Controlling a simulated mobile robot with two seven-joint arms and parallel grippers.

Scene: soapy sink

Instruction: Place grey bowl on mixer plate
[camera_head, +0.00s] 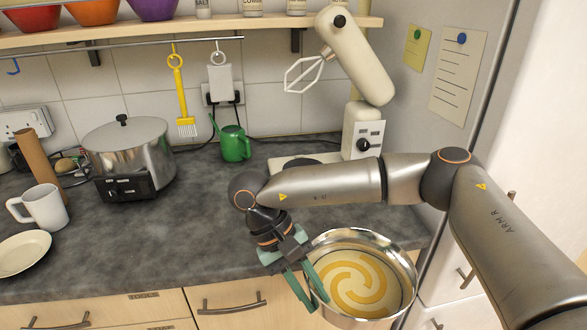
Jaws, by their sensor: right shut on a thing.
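The grey bowl (402,262) is a shiny metal bowl with a yellow and cream swirl inside. It is at the front right, in front of the counter's edge. My right gripper (308,288) is shut on the bowl's left rim. One finger is inside the rim and the other is outside. The mixer plate (300,162) is a dark disc on the pale mixer base, partly hidden behind my right forearm. My left gripper is not in view.
A metal pot cooker (128,152), a white mug (42,207) and a cream plate (22,252) are on the left. A green watering can (234,143) stands near the back wall, left of the mixer. The middle of the counter (170,235) is clear. A fridge side bounds the right.

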